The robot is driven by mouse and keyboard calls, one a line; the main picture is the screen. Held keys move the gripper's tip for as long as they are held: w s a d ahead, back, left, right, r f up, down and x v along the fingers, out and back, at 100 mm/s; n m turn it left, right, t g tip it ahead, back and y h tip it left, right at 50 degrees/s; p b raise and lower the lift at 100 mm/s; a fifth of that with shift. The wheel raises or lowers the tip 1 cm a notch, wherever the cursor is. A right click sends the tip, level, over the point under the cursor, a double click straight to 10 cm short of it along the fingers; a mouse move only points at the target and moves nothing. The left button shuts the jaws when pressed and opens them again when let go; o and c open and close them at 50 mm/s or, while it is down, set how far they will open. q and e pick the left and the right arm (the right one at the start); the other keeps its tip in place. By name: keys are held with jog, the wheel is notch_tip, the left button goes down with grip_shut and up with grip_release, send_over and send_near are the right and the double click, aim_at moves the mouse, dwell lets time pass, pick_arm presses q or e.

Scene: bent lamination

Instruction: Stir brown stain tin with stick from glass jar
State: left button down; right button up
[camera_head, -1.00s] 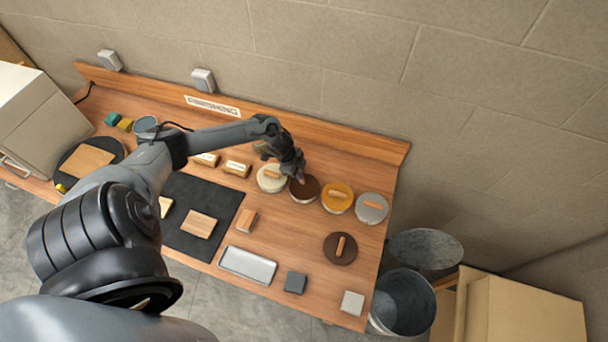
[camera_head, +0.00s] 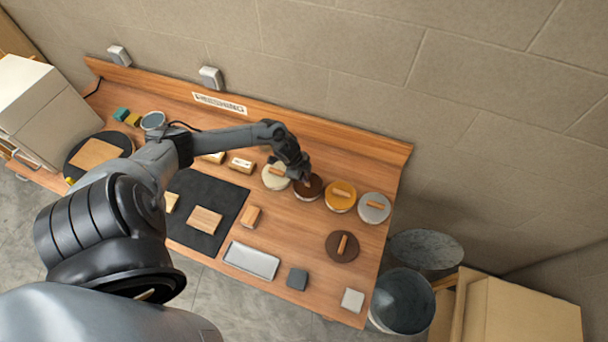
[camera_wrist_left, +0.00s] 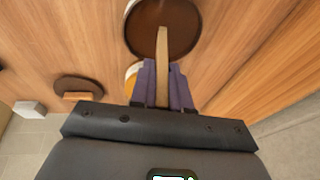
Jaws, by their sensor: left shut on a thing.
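The brown stain tin (camera_head: 309,190) stands open in the row of tins at the back of the bench. Its dark brown stain fills the wrist view's top part (camera_wrist_left: 150,25). My left gripper (camera_head: 302,176) is above this tin, and in the wrist view its purple fingers (camera_wrist_left: 163,85) are shut on a flat wooden stick (camera_wrist_left: 163,55). The stick's far end lies over or in the brown stain; I cannot tell how deep. A dark round lid (camera_head: 341,247) with a wooden handle lies on the bench in front. I cannot make out the glass jar. My right gripper is not in view.
A cream tin (camera_head: 275,177) is left of the brown one; amber (camera_head: 340,196) and grey (camera_head: 373,208) tins are right. A metal tray (camera_head: 250,261), dark block (camera_head: 297,279) and pale block (camera_head: 352,300) line the front edge. Buckets (camera_head: 402,300) stand beyond the right end.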

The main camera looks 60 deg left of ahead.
pick_arm(q)
jog(key=shift+r, duration=0.15)
jog(key=shift+r+p, duration=0.8)
jog(key=shift+r, duration=1.2)
jog(key=shift+r, duration=2.35)
jog(key=shift+d, duration=0.1)
